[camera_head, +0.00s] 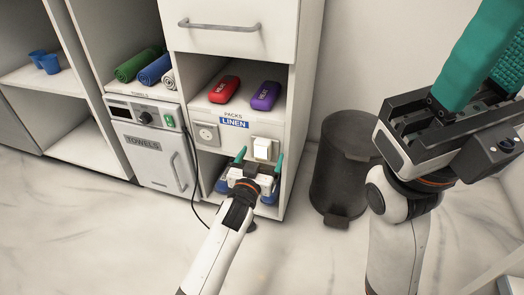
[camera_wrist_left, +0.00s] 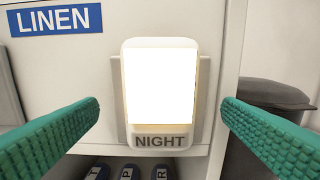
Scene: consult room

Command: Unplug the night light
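The night light (camera_head: 263,148) is a white block with a bright lit face, on an outlet plate at the right of the cabinet's LINEN strip. In the left wrist view the night light (camera_wrist_left: 160,85) is upright, labelled NIGHT, and covers most of its plate (camera_wrist_left: 203,100). My left gripper (camera_head: 259,160) is open in front of it. In the left wrist view its green fingers (camera_wrist_left: 160,115) stand apart on either side of the night light, with a gap on both sides. My right gripper (camera_head: 478,60) is large at the upper right; its fingertips are partly out of frame.
Another outlet (camera_head: 206,134) with a cord is left of the LINEN label (camera_head: 234,123). A towel warmer (camera_head: 155,150) stands further left. Red (camera_head: 224,89) and purple (camera_head: 265,95) heat packs lie on the shelf above. A dark bin (camera_head: 345,160) stands close on the right.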

